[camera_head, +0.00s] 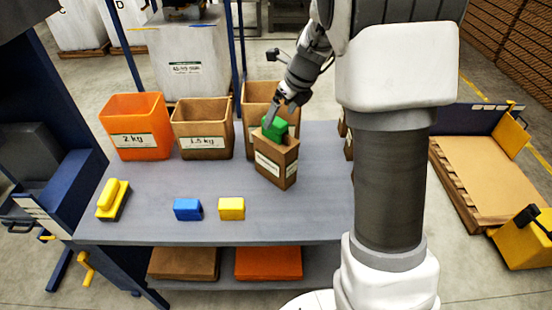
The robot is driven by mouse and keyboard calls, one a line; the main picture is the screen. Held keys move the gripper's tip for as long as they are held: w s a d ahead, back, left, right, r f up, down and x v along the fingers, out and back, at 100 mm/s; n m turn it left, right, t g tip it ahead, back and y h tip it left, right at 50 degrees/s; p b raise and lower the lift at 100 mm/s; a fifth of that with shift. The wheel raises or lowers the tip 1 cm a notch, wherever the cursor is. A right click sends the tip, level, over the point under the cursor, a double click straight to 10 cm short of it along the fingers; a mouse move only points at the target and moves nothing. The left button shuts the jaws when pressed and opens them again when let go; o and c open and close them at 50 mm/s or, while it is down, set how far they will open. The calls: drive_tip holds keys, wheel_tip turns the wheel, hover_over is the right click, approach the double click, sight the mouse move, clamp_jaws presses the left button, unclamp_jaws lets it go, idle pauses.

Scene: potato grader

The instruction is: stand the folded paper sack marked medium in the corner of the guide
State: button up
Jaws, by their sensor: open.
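A brown upright box-shaped thing (276,166) with a pale label stands on the grey table, right of centre; its label is too small to read. A green block (275,127) shows at its top; I cannot tell whether it sits inside or on it. My gripper (277,112) is open, pointing down just above the green block, with one finger close to it. I cannot tell whether they touch. I cannot make out which thing is the sack marked medium, nor a corner guide. More brown labelled things (348,148) are partly hidden behind my arm.
An orange bin (135,147) marked 2 kg and a brown bin (203,149) marked 1.5 kg stand at the back; another brown bin (257,92) is beside them. A blue block (187,209), yellow block (231,208) and yellow-and-dark item (112,200) lie in front. The table's front right is clear.

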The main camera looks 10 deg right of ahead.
sight(278, 121)
drive_tip(key=x, duration=0.4)
drive_tip(key=shift+w+f, duration=0.1)
drive_tip(key=shift+f, duration=0.15)
drive_tip(key=x, duration=0.1)
drive_tip(key=b+x, duration=0.1)
drive_tip(key=x, duration=0.3)
drive_tip(key=shift+s+f, duration=0.15)
drive_tip(key=shift+s, duration=0.1)
clamp_jaws()
drive_tip(key=shift+w, duration=0.1)
